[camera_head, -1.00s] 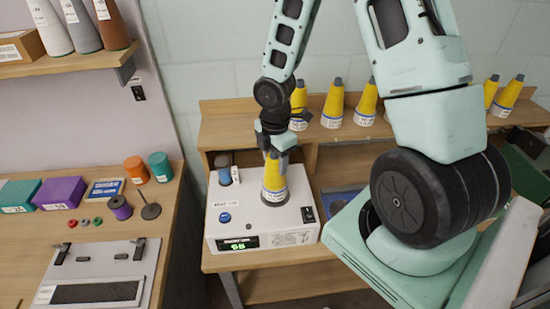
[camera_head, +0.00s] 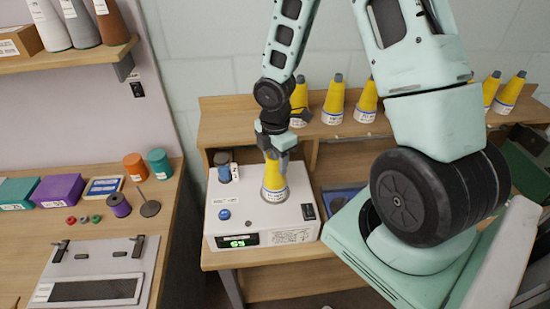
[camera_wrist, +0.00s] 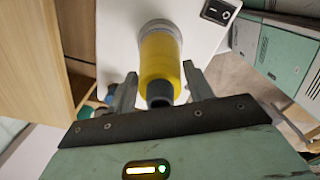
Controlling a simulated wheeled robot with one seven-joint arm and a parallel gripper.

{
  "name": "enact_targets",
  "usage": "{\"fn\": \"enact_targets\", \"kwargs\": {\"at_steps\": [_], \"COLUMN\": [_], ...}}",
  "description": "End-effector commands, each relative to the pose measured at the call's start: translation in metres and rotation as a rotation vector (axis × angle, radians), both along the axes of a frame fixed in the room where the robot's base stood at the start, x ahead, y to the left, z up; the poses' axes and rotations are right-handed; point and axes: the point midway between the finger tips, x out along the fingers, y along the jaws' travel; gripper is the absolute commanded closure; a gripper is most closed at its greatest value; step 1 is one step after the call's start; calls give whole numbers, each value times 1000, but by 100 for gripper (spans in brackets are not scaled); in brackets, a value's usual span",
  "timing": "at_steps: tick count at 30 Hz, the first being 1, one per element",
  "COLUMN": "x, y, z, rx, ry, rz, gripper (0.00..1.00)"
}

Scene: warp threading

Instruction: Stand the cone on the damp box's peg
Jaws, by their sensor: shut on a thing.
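The yellow cone (camera_head: 273,181) with a pale lower band is upright over the top of the white damp box (camera_head: 294,214). My gripper (camera_head: 275,155) is above it, shut on its narrow upper end. In the wrist view the cone (camera_wrist: 160,60) lies between the two fingers, its dark tip towards the palm and its wide base against the white box top (camera_wrist: 118,30). The peg is hidden under or behind the cone. I cannot tell whether the base touches the box top.
The box top also bears a dark jar (camera_head: 222,166), a blue button (camera_head: 224,214) and a black switch (camera_head: 309,212). More yellow cones (camera_head: 333,100) stand on the shelf behind. A side table at left holds a purple box (camera_head: 58,190) and spools (camera_head: 119,205).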

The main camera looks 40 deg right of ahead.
Motion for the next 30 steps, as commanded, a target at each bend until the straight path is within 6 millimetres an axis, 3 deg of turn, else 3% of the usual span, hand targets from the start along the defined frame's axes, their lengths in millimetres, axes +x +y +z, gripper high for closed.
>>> {"fn": "enact_targets", "kwargs": {"at_steps": [2,3,5,17,20,30], "x": [0,0,0,0,1,1], "y": [0,0,0,-1,-1,-1], "z": [0,0,0,9,24,104], "rx": [0,0,0,0,0,-2], "ry": [0,0,0,-2,-4,-6], "rz": [0,0,0,-2,-5,-4], "gripper": [65,37,23,23,23,23]}}
